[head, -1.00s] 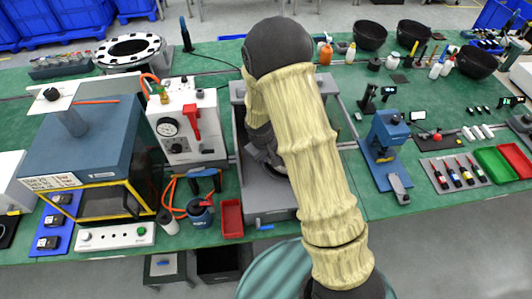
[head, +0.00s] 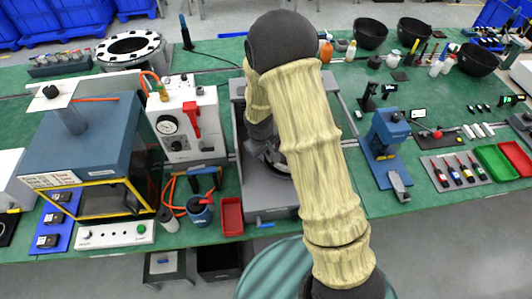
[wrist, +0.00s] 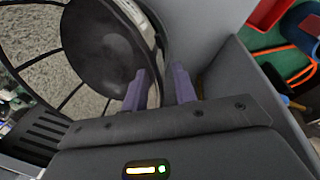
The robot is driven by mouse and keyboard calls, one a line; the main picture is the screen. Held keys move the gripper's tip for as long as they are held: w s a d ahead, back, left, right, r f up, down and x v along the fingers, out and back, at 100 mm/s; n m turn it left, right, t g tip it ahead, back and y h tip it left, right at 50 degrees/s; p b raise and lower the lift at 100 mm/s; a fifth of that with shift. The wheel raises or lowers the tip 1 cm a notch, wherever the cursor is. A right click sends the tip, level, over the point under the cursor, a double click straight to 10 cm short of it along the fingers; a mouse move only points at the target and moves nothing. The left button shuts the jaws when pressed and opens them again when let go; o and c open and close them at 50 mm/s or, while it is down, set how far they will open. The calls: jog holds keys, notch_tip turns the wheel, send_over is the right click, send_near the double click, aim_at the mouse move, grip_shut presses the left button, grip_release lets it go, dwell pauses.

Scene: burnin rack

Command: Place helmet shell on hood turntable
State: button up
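A black, rounded helmet shell (wrist: 100,45) fills the upper left of the wrist view. It rests over a thin dark spoked ring (wrist: 32,68) that looks like the hood turntable, with speckled grey showing between the spokes. My gripper (wrist: 160,87) has two purple fingers at the shell's near rim, one on each side of the edge. They stand apart with a visible gap; firm contact is not seen. In the head view my gripper is down inside the grey open-topped hood (head: 270,205), where my arm hides most of the shell and turntable.
Other black shells (head: 370,35) stand at the back right. A white gauge unit (head: 185,125) and a blue oven-like box (head: 85,140) are left of the hood. A red bin (head: 231,216) sits close to its front left. A blue press (head: 385,150) stands to its right.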

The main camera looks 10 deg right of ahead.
jog(key=b+v, duration=0.1)
jog(key=v, duration=1)
jog(key=shift+f, duration=0.1)
jog(key=s+d+r+m, duration=0.2)
jog(key=s+d+m, duration=0.1)
jog(key=s, duration=0.4)
jog(key=s+d+r+m+y, duration=0.1)
jog(key=s+d+r+m, duration=0.1)
jog(key=s+d, duration=0.3)
jog(key=s+m, duration=0.1)
jog(key=s, duration=0.2)
jog(key=shift+t, duration=0.3)
dwell(1.3)
